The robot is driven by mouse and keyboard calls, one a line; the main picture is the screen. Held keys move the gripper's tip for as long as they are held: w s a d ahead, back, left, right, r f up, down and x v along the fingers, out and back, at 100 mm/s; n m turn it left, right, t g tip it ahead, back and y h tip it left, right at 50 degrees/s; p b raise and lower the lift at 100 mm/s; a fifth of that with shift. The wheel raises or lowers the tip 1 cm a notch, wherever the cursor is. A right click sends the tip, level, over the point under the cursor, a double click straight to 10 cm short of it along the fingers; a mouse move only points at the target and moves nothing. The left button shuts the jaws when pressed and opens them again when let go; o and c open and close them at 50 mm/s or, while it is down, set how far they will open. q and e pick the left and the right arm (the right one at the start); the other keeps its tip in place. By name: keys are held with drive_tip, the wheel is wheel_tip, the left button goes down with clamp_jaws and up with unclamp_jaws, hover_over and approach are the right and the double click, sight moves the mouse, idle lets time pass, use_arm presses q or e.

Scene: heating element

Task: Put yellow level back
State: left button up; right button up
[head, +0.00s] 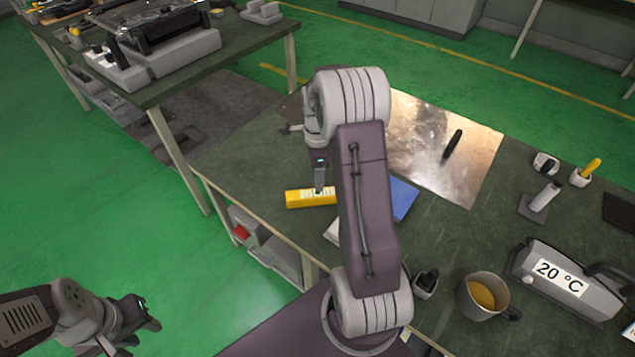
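The yellow level (298,199), a yellow bar with white markings, is by the near left edge of the dark green workbench (245,150). My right arm rises through the middle of the view, and its gripper (320,190) points down at the level. The fingertips overlap the level in the picture; whether they touch or grip it cannot be told. The level's right end is close to or behind my arm. My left gripper (135,325) is at the lower left, over the green floor away from the bench, and appears open and empty.
A metal sheet (425,145) with a black object (453,144) lies at the back. A mug (480,297) and a grey device reading 20 °C (565,280) stand at the right. A blue item (404,196) is partly behind my arm. Another bench (250,42) stands at upper left.

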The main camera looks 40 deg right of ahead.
drive_tip(key=s+a+r+n+t, duration=0.1)
drive_tip(key=s+a+n, duration=1.2)
drive_tip(key=n, duration=1)
drive_tip(key=a, duration=0.4)
drive_tip(key=shift+s+a+r+n, duration=0.2)
drive_tip(key=shift+a+n, duration=0.1)
wheel_tip(320, 180, up, 16)
drive_tip(key=p, duration=1.6)
drive_tip(key=shift+f, duration=0.15)
